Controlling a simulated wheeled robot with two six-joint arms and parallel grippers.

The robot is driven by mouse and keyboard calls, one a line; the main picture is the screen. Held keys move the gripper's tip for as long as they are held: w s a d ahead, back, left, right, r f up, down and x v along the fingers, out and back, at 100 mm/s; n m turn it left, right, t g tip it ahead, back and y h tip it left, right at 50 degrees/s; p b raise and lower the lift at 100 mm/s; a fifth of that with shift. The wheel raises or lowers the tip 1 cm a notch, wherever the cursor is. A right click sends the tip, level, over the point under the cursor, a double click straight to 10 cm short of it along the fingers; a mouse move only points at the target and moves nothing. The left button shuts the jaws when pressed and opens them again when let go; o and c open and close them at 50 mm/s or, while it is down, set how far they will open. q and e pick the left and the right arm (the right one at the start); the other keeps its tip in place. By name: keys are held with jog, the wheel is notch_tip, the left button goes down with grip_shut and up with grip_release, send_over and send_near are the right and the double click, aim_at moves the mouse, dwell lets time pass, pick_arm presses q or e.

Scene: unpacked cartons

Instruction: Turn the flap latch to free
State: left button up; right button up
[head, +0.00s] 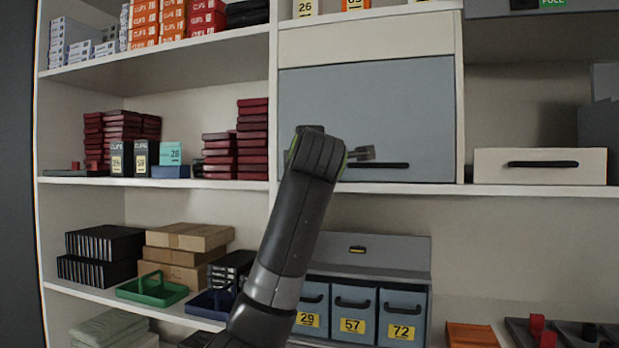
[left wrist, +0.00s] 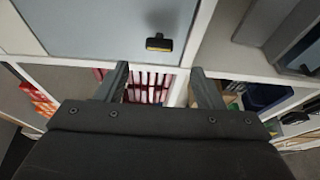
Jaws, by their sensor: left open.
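A yellow-and-black latch (left wrist: 159,43) sits near a corner of a grey-blue panel (left wrist: 105,20) in the left wrist view. Its long side lies roughly parallel to the near panel edge. In the head view a small yellow-and-black latch (head: 357,249) shows on a grey flap above the labelled bins; I cannot tell if it is the same one. My left gripper (head: 364,153) is in front of the large grey-blue panel (head: 400,110). Its two fingers (left wrist: 160,84) are apart with nothing between them, and clear of the latch in the picture. My right gripper is out of view.
The large panel has a black handle (head: 378,165) along its bottom. Dark red boxes (head: 252,140) stand on the shelf to its left, a white drawer (head: 540,179) to its right. Blue bins (head: 354,312) and green (head: 153,290) and blue baskets are below.

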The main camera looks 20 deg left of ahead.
pick_arm(q)
jog(key=b+v, duration=0.2)
jog(key=v, duration=0.6)
